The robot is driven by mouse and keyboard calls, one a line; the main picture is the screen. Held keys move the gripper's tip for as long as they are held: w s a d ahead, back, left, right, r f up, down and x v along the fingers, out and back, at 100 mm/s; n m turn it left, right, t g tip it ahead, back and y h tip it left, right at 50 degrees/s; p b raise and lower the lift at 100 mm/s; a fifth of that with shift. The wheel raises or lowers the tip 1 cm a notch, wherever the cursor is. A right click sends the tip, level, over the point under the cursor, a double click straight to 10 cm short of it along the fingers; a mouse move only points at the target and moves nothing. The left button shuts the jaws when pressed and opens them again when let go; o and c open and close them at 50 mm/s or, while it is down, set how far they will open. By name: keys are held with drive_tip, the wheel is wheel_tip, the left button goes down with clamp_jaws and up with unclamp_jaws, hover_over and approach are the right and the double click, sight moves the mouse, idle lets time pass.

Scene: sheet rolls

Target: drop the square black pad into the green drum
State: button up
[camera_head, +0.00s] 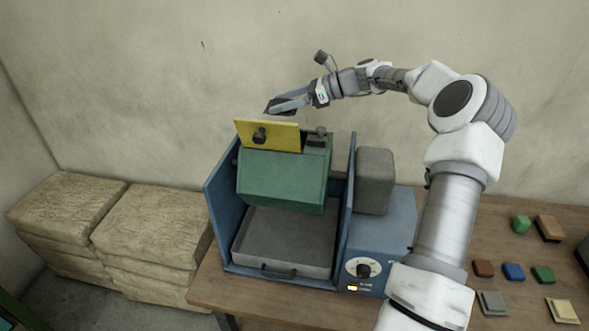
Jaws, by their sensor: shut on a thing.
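The green drum (282,181) sits in a blue frame (222,195) on the table. Its yellow lid (286,137) with a dark knob is tilted up at the drum's top front, so the drum's opening is hidden from this view. My gripper (277,105) is above the drum, just behind and above the lid's top edge. It is shut on a small dark piece, which looks like the square black pad (273,103); only part of it shows between the fingers. I cannot tell whether the pad is directly over the opening.
A grey tray (283,272) lies under the drum. A blue control box (378,240) with a dial and a grey motor block (375,180) stand to the right. Several small coloured pieces, such as a blue one (513,271), lie on the table (455,300) at right. Stacked sacks (150,230) stand left.

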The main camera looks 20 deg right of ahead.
sight(284, 114)
drive_tip(key=shift+f+b, duration=0.6)
drive_tip(key=shift+f, duration=1.05)
drive_tip(key=o, duration=1.4)
drive_tip(key=shift+c, duration=0.2)
drive_tip(key=b+v, duration=0.2)
drive_tip(key=v, duration=1.5)
drive_tip(key=shift+r, duration=0.2)
drive_tip(key=shift+s, duration=0.1)
